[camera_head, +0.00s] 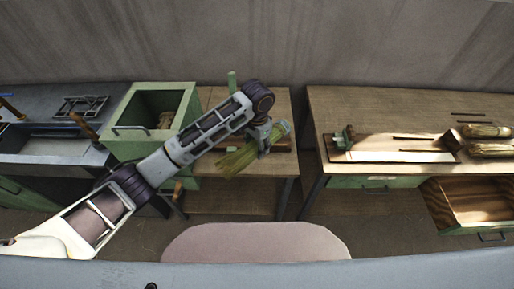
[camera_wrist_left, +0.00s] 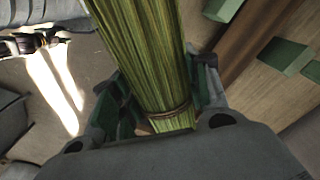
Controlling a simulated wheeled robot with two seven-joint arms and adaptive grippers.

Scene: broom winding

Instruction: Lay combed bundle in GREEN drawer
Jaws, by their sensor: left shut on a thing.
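My left gripper (camera_head: 267,139) is shut on a green-yellow bundle of straw (camera_head: 238,160), held in the air in front of the middle bench. In the left wrist view the bundle (camera_wrist_left: 150,55) runs between the fingers (camera_wrist_left: 160,100), with a thin band around it near the palm. An open-topped green box with a front handle (camera_head: 122,140) stands left of the bundle, partly behind my arm; something brownish lies inside. A green drawer front (camera_head: 350,182) under the right bench looks closed. An open wooden drawer (camera_head: 468,190) with a green front is at the far right.
A grey metal bench (camera_head: 50,145) with tools is at left. A pinkish rounded surface (camera_head: 255,243) is in front.

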